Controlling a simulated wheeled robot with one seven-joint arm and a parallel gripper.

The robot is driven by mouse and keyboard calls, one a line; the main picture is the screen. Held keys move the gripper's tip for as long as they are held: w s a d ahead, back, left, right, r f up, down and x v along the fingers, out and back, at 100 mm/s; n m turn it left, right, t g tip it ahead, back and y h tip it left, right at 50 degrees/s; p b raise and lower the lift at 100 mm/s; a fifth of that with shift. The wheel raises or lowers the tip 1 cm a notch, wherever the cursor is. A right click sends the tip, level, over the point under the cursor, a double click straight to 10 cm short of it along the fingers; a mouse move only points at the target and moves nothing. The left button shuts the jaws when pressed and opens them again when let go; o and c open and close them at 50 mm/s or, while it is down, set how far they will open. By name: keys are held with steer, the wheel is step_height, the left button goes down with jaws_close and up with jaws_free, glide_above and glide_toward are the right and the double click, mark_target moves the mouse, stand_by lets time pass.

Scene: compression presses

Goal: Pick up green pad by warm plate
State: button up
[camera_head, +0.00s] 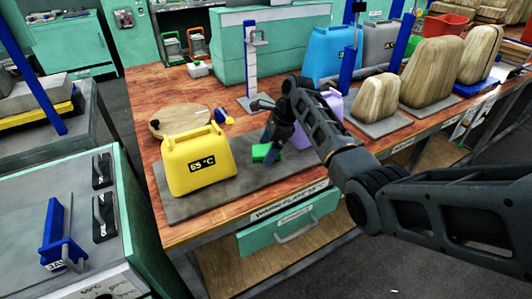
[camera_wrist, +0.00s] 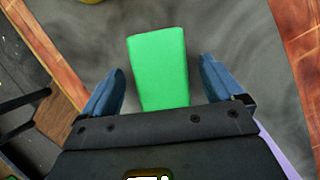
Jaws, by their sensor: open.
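The green pad (camera_head: 267,152) lies on the grey warm plate (camera_head: 211,201) on the wooden bench, to the right of a yellow 65 °C canister (camera_head: 195,162). In the wrist view the pad (camera_wrist: 159,66) is a bright green block, upright in the picture. My gripper (camera_wrist: 162,85) is open, with its blue fingers on either side of the pad's near part and a gap to each side. In the head view my gripper (camera_head: 269,143) is over the plate, beside the pad, and hides part of it. Whether the fingertips touch the plate I cannot tell.
A purple container (camera_head: 329,105) stands close behind my arm. A round wooden disc (camera_head: 178,119) and a small blue and yellow item (camera_head: 224,117) lie behind the yellow canister. A blue post stand (camera_head: 252,75) rises farther back. Wooden blocks (camera_head: 431,72) stand to the right.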

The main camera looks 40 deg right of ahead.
steer(key=shift+f, duration=0.25)
stand_by(0.4)
steer(key=shift+c, duration=0.3)
steer(key=c, duration=1.1)
steer(key=shift+o, duration=0.2)
steer(key=shift+r, duration=0.35)
step_height(320, 180, up, 10)
